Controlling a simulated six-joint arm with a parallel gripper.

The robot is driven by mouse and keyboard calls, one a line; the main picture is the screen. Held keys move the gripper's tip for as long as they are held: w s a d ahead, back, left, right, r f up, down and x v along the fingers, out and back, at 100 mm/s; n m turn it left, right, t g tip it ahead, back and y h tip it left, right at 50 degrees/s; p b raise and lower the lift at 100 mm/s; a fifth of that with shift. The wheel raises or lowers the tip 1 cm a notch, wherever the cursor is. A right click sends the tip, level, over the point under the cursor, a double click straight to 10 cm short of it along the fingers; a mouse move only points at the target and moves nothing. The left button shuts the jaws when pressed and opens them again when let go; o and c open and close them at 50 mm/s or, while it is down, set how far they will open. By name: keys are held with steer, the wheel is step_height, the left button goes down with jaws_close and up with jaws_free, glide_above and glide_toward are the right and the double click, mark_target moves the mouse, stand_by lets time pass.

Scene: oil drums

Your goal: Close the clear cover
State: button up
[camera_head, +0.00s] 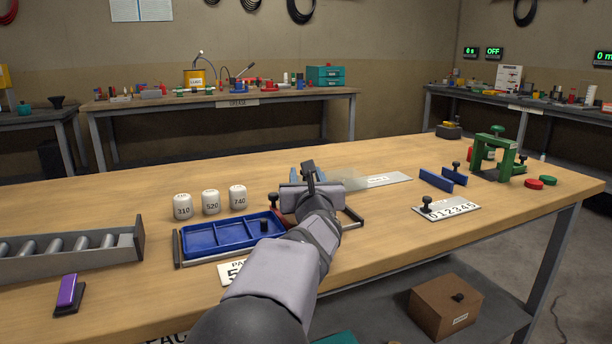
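A hazy, see-through patch (347,179), which looks like the clear cover, shows just right of my gripper, beyond the blue tray. Its edges are faint, and I cannot tell whether it lies flat or stands tilted. The blue compartment tray (205,238) is uncovered on its left side, with a black knob (264,225) at its right. My gripper (309,172) is over the middle of the table, at the cover's left side. My arm hides the area right of the tray. I cannot tell whether the fingers touch or hold anything.
White weights (211,202) stand behind the tray. A grey rack with cylinders (70,254) and a purple-topped block (68,292) are at left. A numbered plate (446,209), blue bars (436,180) and a green press (494,155) are at right. The front right tabletop is clear.

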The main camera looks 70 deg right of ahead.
steer(key=shift+v, duration=3.45)
